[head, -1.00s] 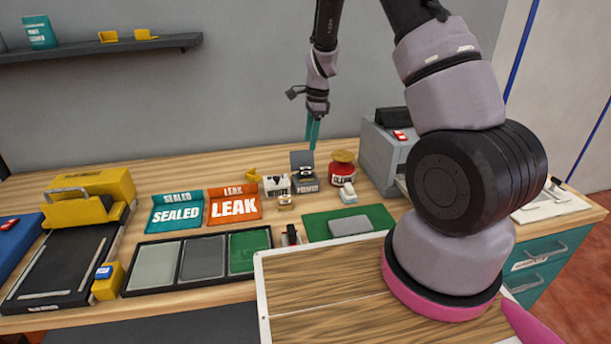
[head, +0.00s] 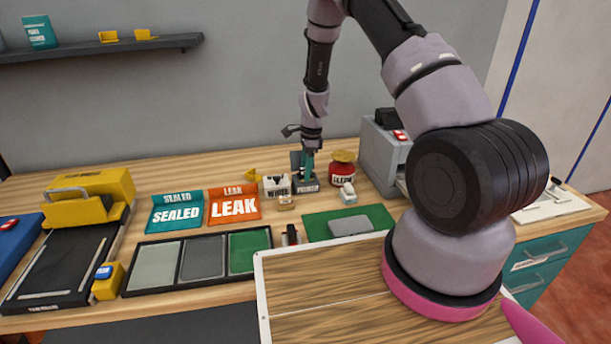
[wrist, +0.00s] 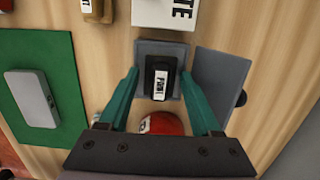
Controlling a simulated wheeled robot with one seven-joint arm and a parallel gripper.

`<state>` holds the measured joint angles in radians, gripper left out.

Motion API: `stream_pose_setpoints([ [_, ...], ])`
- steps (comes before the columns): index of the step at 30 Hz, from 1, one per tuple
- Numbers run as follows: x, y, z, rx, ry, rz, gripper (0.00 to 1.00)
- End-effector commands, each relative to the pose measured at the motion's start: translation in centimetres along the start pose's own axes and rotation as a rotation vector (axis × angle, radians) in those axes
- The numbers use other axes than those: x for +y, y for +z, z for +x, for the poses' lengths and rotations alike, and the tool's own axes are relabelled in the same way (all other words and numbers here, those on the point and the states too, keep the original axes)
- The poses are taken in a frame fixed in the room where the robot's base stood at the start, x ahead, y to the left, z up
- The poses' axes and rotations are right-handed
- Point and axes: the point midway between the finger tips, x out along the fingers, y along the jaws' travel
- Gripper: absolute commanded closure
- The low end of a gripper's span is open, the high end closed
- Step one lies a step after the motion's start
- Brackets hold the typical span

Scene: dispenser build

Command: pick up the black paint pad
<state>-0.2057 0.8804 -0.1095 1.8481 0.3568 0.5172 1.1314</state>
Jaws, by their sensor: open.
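The black paint pad (wrist: 161,78), with a white label, sits on a grey square base (wrist: 165,50) in the wrist view. My gripper (wrist: 159,73) is open, with one teal finger on each side of the pad. Whether the fingers touch the pad cannot be told. In the head view my gripper (head: 307,176) points down over the dark grey box (head: 306,187); the fingers hide much of the pad there.
A grey lid-like panel (wrist: 221,84) is right of the pad in the wrist view. A white block (head: 276,186) and a red jar (head: 342,174) stand close by. A green mat (head: 375,214) lies in front, and a grey machine (head: 379,152) stands to the right.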

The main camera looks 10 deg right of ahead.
Motion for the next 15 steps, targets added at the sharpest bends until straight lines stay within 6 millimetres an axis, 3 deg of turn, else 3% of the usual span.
stream_pose_setpoints([
  [6,-0.03,0.05,0.18,-0.001,-0.001,-0.001,0.35],
  [11,-0.03,0.04,0.17,0.000,-0.001,-0.001,0.96],
  [15,-0.03,0.03,0.15,0.000,-0.001,-0.001,1.00],
])
